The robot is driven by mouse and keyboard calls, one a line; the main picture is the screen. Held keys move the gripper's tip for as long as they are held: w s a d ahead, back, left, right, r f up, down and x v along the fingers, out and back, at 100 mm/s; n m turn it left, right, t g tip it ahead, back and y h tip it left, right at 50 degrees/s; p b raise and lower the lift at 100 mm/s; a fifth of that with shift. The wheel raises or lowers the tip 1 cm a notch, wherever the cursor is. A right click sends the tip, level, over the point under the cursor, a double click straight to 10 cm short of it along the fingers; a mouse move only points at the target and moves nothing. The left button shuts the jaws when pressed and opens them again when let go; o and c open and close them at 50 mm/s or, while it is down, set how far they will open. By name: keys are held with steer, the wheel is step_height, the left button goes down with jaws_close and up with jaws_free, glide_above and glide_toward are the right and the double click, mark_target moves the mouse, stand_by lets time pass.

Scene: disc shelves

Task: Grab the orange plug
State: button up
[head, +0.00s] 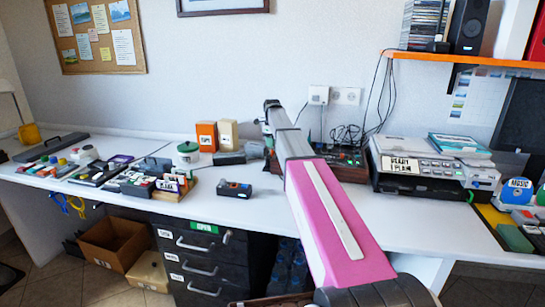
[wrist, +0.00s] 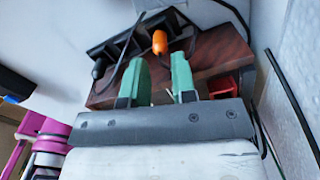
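The orange plug (wrist: 159,42) sits upright in a black socket strip (wrist: 128,45) on a dark reddish-brown wooden block. My gripper (wrist: 160,72) has two green fingers. They are apart with nothing between them, and their tips point toward the strip, just short of the plug. The plug lies ahead of the gap between the fingers.
A black plug (wrist: 98,69) with a cable sits at the strip's left end. Loose black cables (head: 350,134) lie behind the block, near a wall outlet (head: 346,96). A printer (head: 420,165) stands close on the right. A small dark device (head: 234,189) lies left of my arm.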

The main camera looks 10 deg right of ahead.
mark_target(272, 151)
steer(key=shift+f, duration=2.4)
jaws_close()
steer(key=shift+r, duration=0.1)
